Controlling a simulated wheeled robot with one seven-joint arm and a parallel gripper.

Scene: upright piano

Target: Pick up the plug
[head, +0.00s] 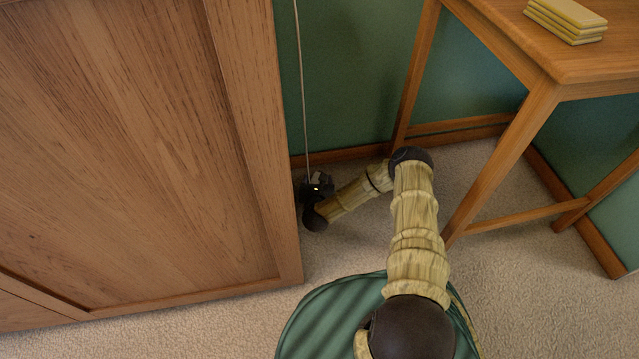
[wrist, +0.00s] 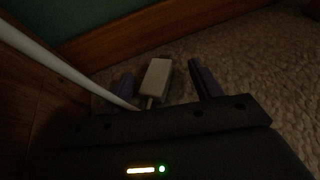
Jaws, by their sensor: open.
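The plug (wrist: 156,78) is a small pale block lying by the skirting board in the wrist view, with a short stub at its near end. My gripper (wrist: 170,82) is open, with one dark finger on each side of the plug. The left finger is close to it and a wider gap shows at the right finger. I cannot tell whether either finger touches it. In the head view my gripper (head: 318,183) is down in the corner behind the piano's side; I cannot make out the plug there.
A pale cord (head: 300,80) hangs down the green wall to my gripper and crosses the left of the wrist view (wrist: 60,65). The wooden piano side (head: 150,150) stands close at left. A wooden table (head: 540,100) with stacked yellow blocks (head: 566,18) stands at right.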

